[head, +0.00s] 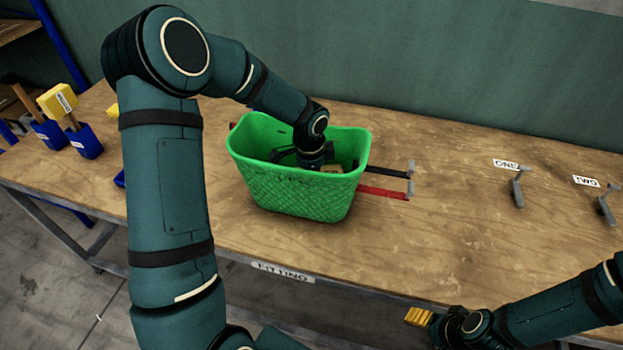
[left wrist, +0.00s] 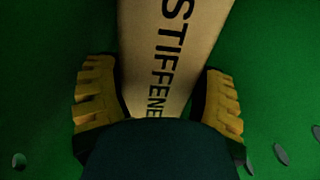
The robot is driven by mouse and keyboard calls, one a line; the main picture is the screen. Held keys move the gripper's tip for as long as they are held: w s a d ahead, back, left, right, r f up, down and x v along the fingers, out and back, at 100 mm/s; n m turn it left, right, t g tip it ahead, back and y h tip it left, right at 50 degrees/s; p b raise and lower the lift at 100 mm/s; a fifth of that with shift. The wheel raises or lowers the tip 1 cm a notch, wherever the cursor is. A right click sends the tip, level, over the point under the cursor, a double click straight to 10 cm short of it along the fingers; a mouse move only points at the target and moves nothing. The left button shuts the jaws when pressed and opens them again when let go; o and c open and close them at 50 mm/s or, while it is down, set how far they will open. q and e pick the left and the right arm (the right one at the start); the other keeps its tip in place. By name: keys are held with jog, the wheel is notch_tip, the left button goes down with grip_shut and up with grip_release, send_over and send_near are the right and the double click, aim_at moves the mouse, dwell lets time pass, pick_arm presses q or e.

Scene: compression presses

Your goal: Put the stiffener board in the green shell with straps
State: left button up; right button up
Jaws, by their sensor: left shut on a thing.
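The green shell (head: 305,200) is an open-topped, basket-like tub on the workbench. My left gripper (head: 312,166) reaches down inside it. In the left wrist view, my left gripper (left wrist: 158,105) has its yellow-padded fingers on both sides of the tan stiffener board (left wrist: 165,60), which bears the letters "STIFFENE". Green shell wall (left wrist: 270,60) surrounds the board there. A small tan patch of board (head: 332,169) shows inside the shell. Whether it touches the bottom is hidden. A black strap (head: 385,172) and a red strap (head: 383,191) extend right from the shell. My right gripper (head: 419,317) is near the bench front.
Grey clamp-like fittings stand by the labels "ONE" (head: 507,164) and "TWO" (head: 587,182) at the right. Blue holders (head: 86,142) with yellow-headed tools stand at the left. Bare bench top (head: 450,235) lies right of the shell. A green wall (head: 450,70) stands behind.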

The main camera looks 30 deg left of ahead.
pick_arm(q)
jog(key=shift+f, duration=0.55)
jog(key=o, duration=1)
jog(key=shift+r, duration=0.1)
notch_tip(320, 180, up, 12)
jog(key=p, duration=0.1)
jog(key=shift+s+p, duration=0.3)
jog(key=shift+s, duration=0.15)
